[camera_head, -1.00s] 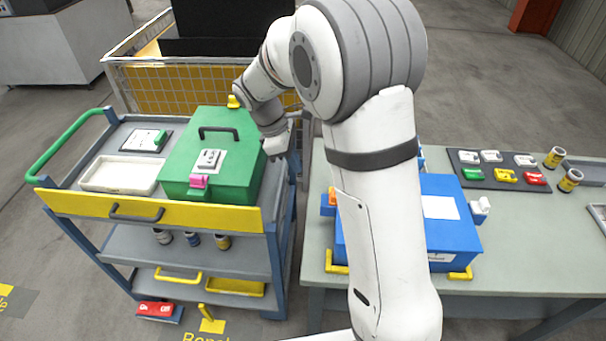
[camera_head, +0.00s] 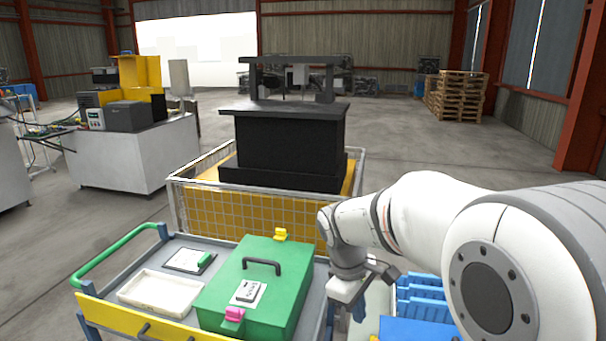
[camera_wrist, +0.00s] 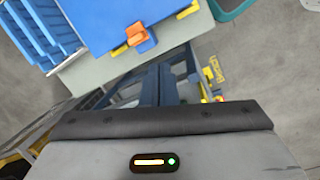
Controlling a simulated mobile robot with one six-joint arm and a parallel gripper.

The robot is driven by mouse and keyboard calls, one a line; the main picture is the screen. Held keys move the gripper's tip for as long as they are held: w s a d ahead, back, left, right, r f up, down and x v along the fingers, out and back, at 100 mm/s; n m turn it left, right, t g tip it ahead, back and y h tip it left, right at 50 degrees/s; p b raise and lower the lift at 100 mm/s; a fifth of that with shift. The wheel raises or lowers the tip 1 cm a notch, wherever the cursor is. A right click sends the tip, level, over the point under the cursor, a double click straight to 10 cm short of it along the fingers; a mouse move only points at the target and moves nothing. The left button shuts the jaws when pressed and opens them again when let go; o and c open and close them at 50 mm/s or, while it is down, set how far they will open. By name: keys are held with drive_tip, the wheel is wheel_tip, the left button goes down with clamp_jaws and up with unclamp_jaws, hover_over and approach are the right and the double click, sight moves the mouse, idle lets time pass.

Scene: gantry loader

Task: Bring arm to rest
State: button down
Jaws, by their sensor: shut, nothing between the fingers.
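My arm reaches in from the right of the head view. My gripper (camera_head: 346,312) hangs pointing down just right of the green box (camera_head: 243,270) on the cart, apart from it as far as I can see. The gripper is shut and holds nothing. In the wrist view its grey housing (camera_wrist: 160,142) with a lit status bar fills the bottom; the fingertips are not clear there. The blue box (camera_wrist: 95,22) with an orange latch (camera_wrist: 138,35) lies on the bench at the top of the wrist view.
The cart (camera_head: 155,329) also carries a white tray (camera_head: 160,292) and a clipboard-like plate (camera_head: 189,261). A yellow mesh cage (camera_head: 217,213) with a black machine (camera_head: 290,145) stands behind. Blue bins (camera_head: 425,300) are right of the gripper. Open floor lies beyond.

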drive_tip(key=s+d+r+m+t+y, duration=0.1)
drive_tip(key=s+m, duration=0.4)
drive_tip(key=s, duration=0.3)
drive_tip(key=s+d+r+m+t+y, duration=0.1)
drive_tip(key=s+d+r+m+t, duration=0.1)
drive_tip(key=s+m, duration=0.3)
drive_tip(key=s, duration=0.3)
drive_tip(key=shift+d, duration=0.3)
drive_tip(key=shift+f, duration=0.1)
